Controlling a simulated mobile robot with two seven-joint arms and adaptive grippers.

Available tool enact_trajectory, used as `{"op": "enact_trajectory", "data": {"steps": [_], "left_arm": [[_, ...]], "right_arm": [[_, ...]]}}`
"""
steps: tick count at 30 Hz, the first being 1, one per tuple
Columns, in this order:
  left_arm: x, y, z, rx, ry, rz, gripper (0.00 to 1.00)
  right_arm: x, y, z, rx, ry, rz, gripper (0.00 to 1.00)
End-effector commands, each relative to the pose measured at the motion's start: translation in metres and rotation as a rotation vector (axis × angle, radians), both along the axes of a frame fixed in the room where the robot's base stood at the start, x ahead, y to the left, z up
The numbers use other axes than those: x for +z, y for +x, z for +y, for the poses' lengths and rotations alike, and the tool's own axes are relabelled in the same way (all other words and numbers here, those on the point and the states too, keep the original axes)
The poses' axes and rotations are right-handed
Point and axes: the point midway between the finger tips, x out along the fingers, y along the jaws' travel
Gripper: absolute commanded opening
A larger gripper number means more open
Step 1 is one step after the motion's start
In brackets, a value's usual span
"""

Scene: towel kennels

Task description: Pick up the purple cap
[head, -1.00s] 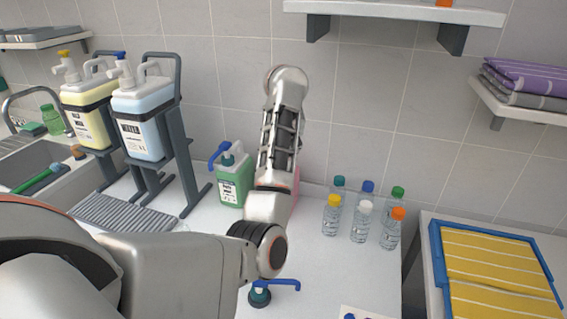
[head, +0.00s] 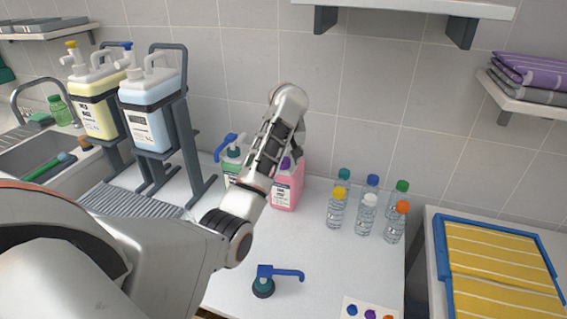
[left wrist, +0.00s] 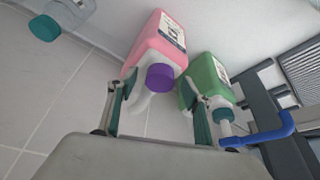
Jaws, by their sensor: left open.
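The purple cap (head: 286,163) sits on a pink jug (head: 286,190) at the back of the white counter, partly hidden by my arm in the head view. In the left wrist view the purple cap (left wrist: 160,77) faces the camera on the pink jug (left wrist: 158,42). My left gripper (head: 297,152) is open and empty near the jug's top. In the left wrist view its fingers (left wrist: 158,92) are spread, one to each side of the cap. I cannot tell whether they touch the jug. My right gripper is not in view.
A green jug (left wrist: 208,78) with a blue pump (left wrist: 258,134) stands close beside the pink jug. Several small bottles (head: 366,215) stand to the right. A loose blue pump (head: 264,284) and a card with coloured dots (head: 369,310) lie in front. Racked jugs (head: 150,110) stand left.

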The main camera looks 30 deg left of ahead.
Motion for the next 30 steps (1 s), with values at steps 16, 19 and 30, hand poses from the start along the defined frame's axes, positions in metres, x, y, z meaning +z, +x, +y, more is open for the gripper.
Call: {"op": "enact_trajectory", "data": {"steps": [16, 19, 30], "left_arm": [[0.002, 0.0, 0.0, 0.0, 0.0, -0.001, 0.23], [0.01, 0.001, -0.002, -0.001, -0.001, -0.003, 0.23], [0.078, 0.001, -0.002, 0.0, -0.003, -0.004, 0.23]], "right_arm": [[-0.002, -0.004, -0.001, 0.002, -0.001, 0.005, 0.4], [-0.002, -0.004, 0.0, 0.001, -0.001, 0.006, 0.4], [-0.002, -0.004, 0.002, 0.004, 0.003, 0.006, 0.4]]}}
